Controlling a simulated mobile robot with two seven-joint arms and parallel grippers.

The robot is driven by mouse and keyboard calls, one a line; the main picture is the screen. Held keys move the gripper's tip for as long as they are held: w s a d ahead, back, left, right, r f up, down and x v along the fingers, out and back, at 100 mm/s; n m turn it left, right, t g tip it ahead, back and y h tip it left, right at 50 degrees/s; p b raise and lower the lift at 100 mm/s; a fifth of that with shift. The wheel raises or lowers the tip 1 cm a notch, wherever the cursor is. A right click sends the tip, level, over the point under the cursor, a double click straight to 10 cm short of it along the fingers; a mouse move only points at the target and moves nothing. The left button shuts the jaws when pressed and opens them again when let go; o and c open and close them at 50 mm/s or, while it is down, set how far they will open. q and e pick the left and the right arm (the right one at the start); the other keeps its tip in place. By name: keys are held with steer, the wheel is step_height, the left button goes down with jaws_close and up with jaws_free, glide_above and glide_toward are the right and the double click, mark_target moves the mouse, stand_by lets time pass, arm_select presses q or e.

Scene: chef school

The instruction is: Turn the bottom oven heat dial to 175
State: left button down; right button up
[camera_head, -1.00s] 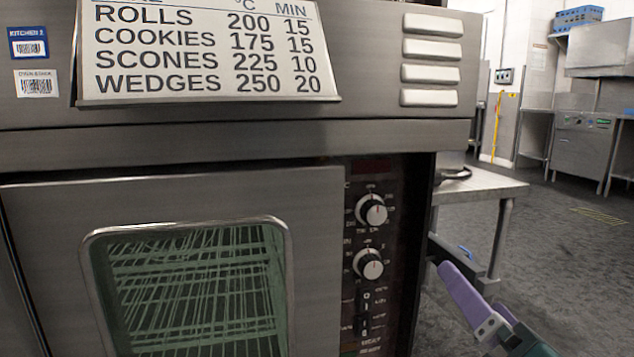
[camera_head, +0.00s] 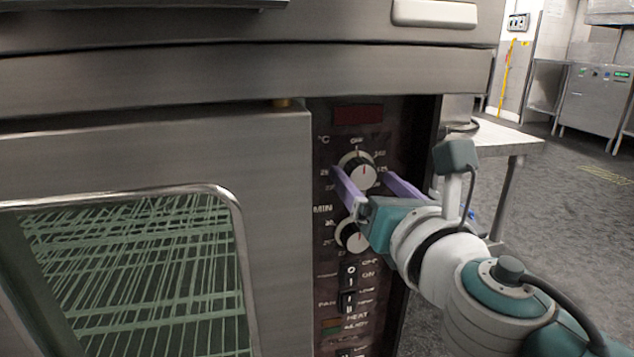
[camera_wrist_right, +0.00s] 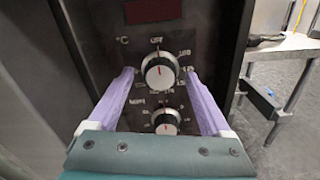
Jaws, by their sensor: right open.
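The oven's control panel (camera_head: 333,133) is a dark strip right of the glass door. The upper heat dial (camera_head: 363,172), marked °C, is a silver and black knob with a red line pointing up, near the OFF mark. It also shows in the right wrist view (camera_wrist_right: 158,72). A second dial (camera_head: 352,238) sits below it, partly hidden by my gripper in the head view; the wrist view shows it too (camera_wrist_right: 167,122). My right gripper (camera_head: 366,172) is open, its purple fingers to either side of the upper dial. Contact cannot be told. My left gripper is out of view.
The oven door (camera_head: 150,145) with its window is closed at the left. Rocker switches (camera_head: 349,285) sit below the dials. A metal table (camera_head: 510,140) stands right of the oven, with open floor beyond.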

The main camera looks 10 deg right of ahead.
steer(key=shift+w, duration=0.3)
jaws_close()
stand_by(0.6)
